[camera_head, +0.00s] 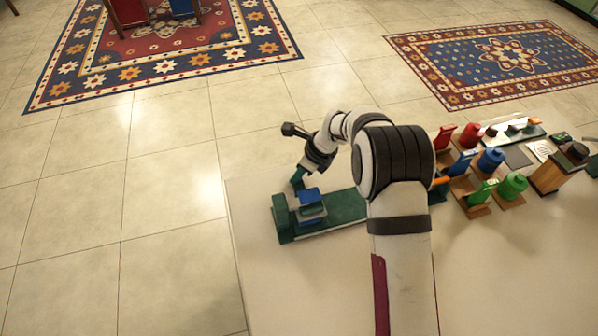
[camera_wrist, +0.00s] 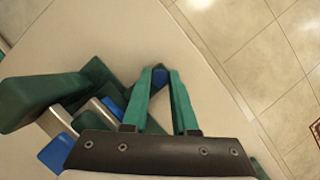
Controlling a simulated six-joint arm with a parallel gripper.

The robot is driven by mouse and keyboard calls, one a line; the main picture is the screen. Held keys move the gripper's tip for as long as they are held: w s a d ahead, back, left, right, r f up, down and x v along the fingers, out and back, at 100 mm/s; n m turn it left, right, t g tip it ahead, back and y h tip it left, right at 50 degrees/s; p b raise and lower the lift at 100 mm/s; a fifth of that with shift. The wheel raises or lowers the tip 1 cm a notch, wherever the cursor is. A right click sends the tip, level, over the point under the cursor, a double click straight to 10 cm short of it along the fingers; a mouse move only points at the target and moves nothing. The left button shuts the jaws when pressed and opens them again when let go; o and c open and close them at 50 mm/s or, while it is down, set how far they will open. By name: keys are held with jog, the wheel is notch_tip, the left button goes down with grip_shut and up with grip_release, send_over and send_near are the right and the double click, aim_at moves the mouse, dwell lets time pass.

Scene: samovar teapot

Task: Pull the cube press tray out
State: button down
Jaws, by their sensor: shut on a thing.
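The cube press stands on the near-left part of the table, with a long dark green base (camera_head: 345,207) and a blue block (camera_head: 312,195) on top. In the wrist view its dark green body (camera_wrist: 40,100) lies at the left, with grey parts and a blue part (camera_wrist: 55,153) beside it. My gripper (camera_head: 297,180) reaches down at the back edge of the press. Whether this piece belongs to the tray is not clear. My arm hides the base's right end.
Right of my arm, red, blue and green pieces stand on wooden bases, with a blue cylinder (camera_head: 490,160) and a green cylinder (camera_head: 512,186) among them. A wooden box with a dark knob (camera_head: 560,172) stands farther right. The front of the table (camera_head: 300,290) is clear.

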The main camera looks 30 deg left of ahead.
jog(key=w+d, duration=0.7)
jog(key=shift+w+d, duration=0.2)
jog(key=c, duration=0.7)
grip_release()
jog(key=v, duration=1.5)
jog(key=shift+d+r, duration=0.2)
jog(key=shift+r, duration=0.15)
